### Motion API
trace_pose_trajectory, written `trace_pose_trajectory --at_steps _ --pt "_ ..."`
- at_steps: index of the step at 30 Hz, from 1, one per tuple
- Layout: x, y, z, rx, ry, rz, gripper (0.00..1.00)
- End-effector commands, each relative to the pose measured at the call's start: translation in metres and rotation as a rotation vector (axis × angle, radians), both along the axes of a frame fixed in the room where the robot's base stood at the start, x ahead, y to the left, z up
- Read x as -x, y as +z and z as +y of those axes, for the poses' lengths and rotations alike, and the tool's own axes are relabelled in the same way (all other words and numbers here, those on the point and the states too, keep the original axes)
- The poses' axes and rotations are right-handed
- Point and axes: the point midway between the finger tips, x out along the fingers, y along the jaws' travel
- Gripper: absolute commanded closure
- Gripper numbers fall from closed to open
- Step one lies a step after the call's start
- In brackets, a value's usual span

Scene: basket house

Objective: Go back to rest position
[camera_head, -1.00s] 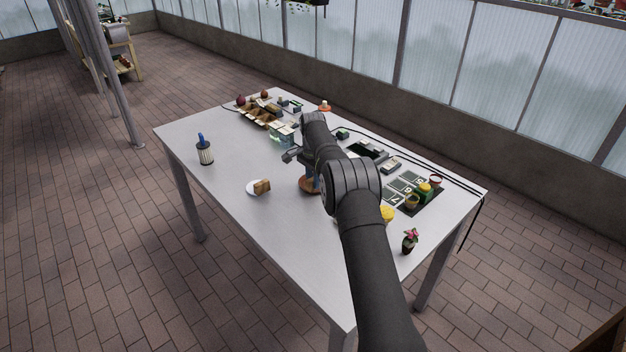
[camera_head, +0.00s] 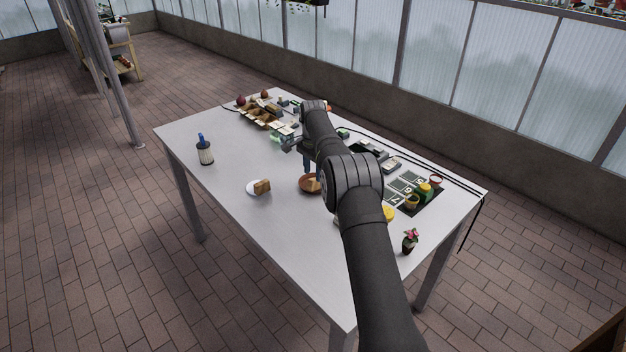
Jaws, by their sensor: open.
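My gripper (camera_head: 313,168) hangs over the right-middle of the white table (camera_head: 215,190), fingers pointing down, partly hidden by my arm. It is open. Just below it is a brown round plate (camera_head: 303,187) with a tan piece (camera_head: 314,186) on it. The fingertips appear slightly above the tan piece; the exact gap is hard to tell. My dark arm reaches in from the lower right, bent at the elbow over the table, and covers part of the table's middle.
A white plate (camera_head: 251,188) holds a tan block (camera_head: 262,186). A blue-topped striped brush-like item (camera_head: 205,152) stands at the left. A sectioned tray (camera_head: 262,114) is at the back. Pots and card-like squares (camera_head: 408,180) fill the right, with a small potted plant (camera_head: 409,240). The front-left tabletop is clear.

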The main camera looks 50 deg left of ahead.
Motion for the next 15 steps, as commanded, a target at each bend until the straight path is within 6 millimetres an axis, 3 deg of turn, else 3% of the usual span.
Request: trace_pose_trajectory --at_steps 1,6,15 --pt "0.000 0.014 0.001 -0.004 0.000 -0.002 0.56" --pt "0.000 0.049 0.001 -0.003 0.000 -0.002 0.56" --pt "0.000 0.080 0.000 0.000 0.000 0.000 0.56"
